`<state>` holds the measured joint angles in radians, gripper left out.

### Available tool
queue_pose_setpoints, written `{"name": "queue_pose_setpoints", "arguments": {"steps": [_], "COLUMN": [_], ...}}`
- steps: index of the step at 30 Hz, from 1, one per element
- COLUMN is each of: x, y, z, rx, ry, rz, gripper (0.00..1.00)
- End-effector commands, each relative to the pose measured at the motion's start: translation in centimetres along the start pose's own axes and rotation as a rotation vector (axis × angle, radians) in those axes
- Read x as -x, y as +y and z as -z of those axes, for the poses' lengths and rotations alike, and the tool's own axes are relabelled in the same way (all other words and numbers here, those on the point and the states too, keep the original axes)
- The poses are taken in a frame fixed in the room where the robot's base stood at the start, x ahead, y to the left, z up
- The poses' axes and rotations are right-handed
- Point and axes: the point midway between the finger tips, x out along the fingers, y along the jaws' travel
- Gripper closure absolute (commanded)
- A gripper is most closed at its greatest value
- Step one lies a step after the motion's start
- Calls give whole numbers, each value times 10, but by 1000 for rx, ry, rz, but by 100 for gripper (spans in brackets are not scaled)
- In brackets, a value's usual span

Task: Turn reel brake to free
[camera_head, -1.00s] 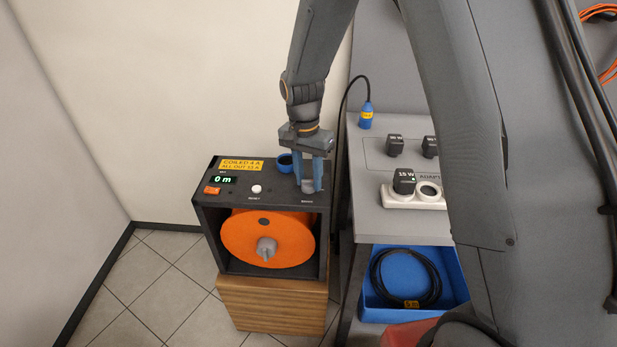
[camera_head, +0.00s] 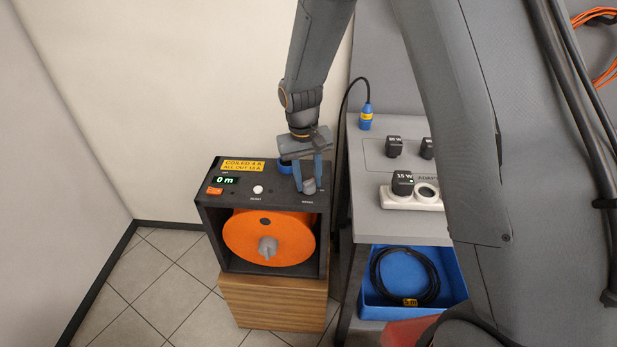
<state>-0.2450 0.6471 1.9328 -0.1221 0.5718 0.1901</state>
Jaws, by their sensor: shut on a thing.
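The cable reel unit (camera_head: 207,220) is a dark box with an orange drum (camera_head: 262,240) in its open front. Its display (camera_head: 225,180) reads 0 m. The grey brake knob (camera_head: 309,187) sits at the right front of the top panel. My gripper (camera_head: 308,184) points down from above, its blue fingers shut on the brake knob. The fingers hide part of the knob, and I cannot read its setting.
A white reset button (camera_head: 258,189), an orange switch (camera_head: 215,190) and a blue socket (camera_head: 285,166) share the panel. The reel stands on a wooden block (camera_head: 272,300). To the right, a grey bench (camera_head: 385,222) carries adapters and a white power strip (camera_head: 411,197), with a blue tray (camera_head: 378,311) below.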

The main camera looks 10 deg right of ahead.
Motion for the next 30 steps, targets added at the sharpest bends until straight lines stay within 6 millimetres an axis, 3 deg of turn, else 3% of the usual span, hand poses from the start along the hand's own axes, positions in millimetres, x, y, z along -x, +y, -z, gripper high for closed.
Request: {"name": "queue_pose_setpoints", "arguments": {"steps": [18,30], "x": [2,2], "y": [-3,-4], "z": [0,-1], "rx": [553,750], "ry": [42,55], "rz": [0,0], "gripper": [91,91]}}
